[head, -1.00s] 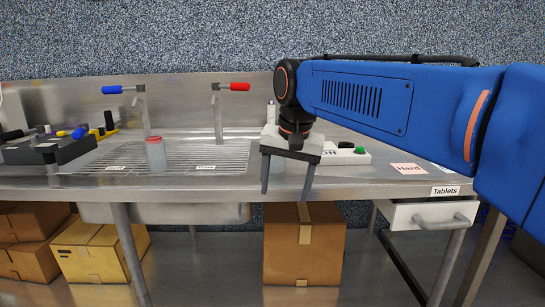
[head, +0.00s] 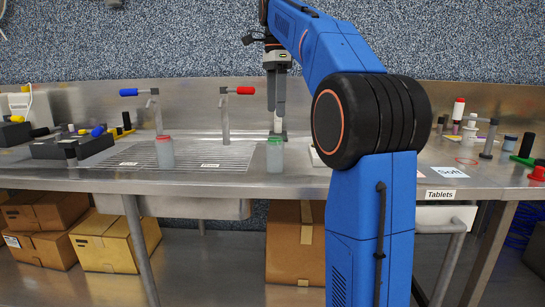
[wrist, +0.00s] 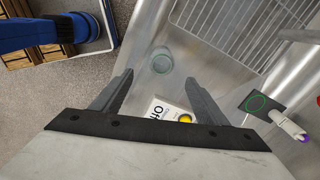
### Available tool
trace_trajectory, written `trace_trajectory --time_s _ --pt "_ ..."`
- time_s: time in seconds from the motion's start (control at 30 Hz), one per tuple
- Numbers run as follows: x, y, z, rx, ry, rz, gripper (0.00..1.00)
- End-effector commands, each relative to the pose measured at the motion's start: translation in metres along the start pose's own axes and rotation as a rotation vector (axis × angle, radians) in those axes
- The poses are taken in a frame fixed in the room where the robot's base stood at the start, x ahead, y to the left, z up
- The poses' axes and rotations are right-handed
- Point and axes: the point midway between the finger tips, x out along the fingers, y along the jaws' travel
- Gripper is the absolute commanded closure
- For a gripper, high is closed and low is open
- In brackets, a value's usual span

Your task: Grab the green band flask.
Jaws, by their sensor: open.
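The green band flask (head: 275,155) is a grey, translucent flask with a green band at its top. It stands upright on the steel counter, right of the drain rack. My gripper (head: 276,110) is raised above and slightly behind it in the head view, fingers pointing down. In the wrist view the flask (wrist: 162,64) appears as a round greenish shape just beyond and between the fingertips (wrist: 160,77). The fingers are apart with nothing between them, clear of the flask.
A red-topped flask (head: 165,153) stands left on the drain rack (head: 210,158). Red-handled (head: 239,90) and blue-handled (head: 130,92) taps rise behind. The wrist view shows a white box with a yellow button (wrist: 168,110) and a purple-tipped white item (wrist: 287,125) nearby.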

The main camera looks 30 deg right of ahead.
Motion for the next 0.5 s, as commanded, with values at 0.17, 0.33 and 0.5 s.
trace_trajectory --time_s 0.17,0.33,0.5 --pt "0.006 -0.003 -0.002 0.024 0.0 0.006 0.33" --pt "0.033 -0.002 -0.002 0.022 0.0 0.007 0.33" --pt "0.063 -0.002 -0.002 0.021 0.0 0.008 0.33"
